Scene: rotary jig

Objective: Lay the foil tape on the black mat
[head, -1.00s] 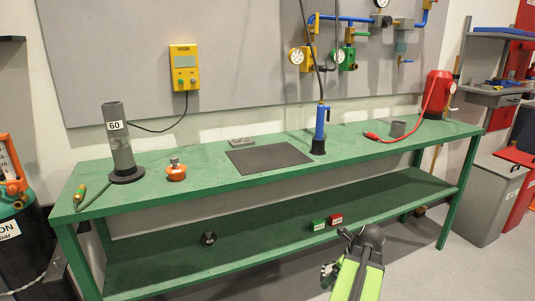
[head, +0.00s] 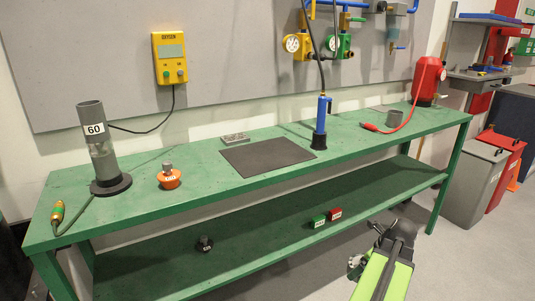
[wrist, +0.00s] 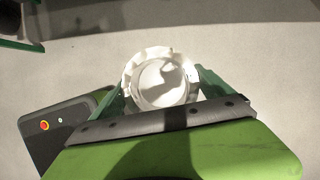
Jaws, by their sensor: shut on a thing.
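The black mat (head: 262,158) lies flat and bare on top of the green bench in the head view. My gripper (wrist: 162,84) is shut on a pale, silvery round roll, the foil tape (wrist: 160,54), in the wrist view. The roll sits between the green fingers with its open ring facing the camera. In the head view my gripper is low at the right, in front of the bench and apart from the mat; the roll is hard to make out there.
On the green bench (head: 80,220), a grey block (head: 235,139) stands behind the mat and a blue torch-like tool (head: 321,122) to its right. An orange weight (head: 169,179) and a grey tube marked 60 (head: 93,125) stand left. The lower shelf holds green and red boxes (head: 319,221).

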